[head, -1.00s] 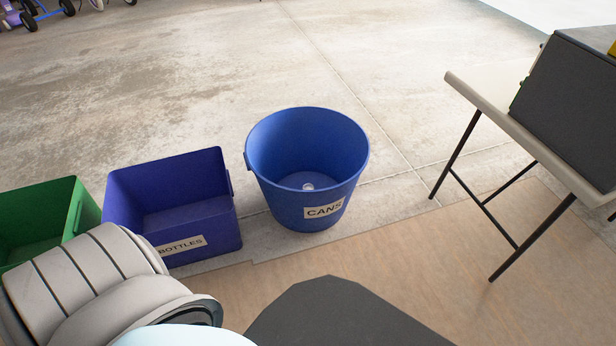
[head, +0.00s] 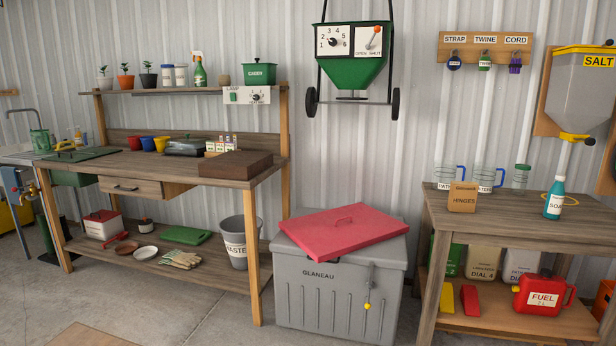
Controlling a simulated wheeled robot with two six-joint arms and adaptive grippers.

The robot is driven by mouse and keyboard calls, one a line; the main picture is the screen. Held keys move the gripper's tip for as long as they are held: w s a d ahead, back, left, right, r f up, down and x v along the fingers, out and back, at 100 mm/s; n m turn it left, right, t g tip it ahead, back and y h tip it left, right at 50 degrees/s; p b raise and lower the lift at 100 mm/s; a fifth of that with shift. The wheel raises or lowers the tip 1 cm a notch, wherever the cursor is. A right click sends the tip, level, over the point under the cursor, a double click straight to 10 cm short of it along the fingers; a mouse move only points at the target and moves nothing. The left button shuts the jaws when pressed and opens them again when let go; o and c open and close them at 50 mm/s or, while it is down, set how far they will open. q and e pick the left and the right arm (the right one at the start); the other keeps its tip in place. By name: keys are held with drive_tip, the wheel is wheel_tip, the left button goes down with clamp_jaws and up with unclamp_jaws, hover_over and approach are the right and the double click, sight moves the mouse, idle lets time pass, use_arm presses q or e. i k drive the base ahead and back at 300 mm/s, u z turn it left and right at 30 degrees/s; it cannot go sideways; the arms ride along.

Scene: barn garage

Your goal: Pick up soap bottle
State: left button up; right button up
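The soap bottle (head: 555,198) is teal with a white label reading SOAP and a white cap. It stands upright on the right wooden table (head: 520,216), near its right part. A yellow ring (head: 568,199) shows right behind or around it; I cannot tell which. Neither of my grippers is in the head view now.
The HINGES box (head: 462,197) and clear measuring jugs stand left of the bottle. The SALT hopper (head: 590,85) hangs above it. A grey GLANEAU chest (head: 335,290) with a red lid stands left of the table.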

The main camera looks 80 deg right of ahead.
sight(556, 196)
drive_tip(key=z, duration=4.05)
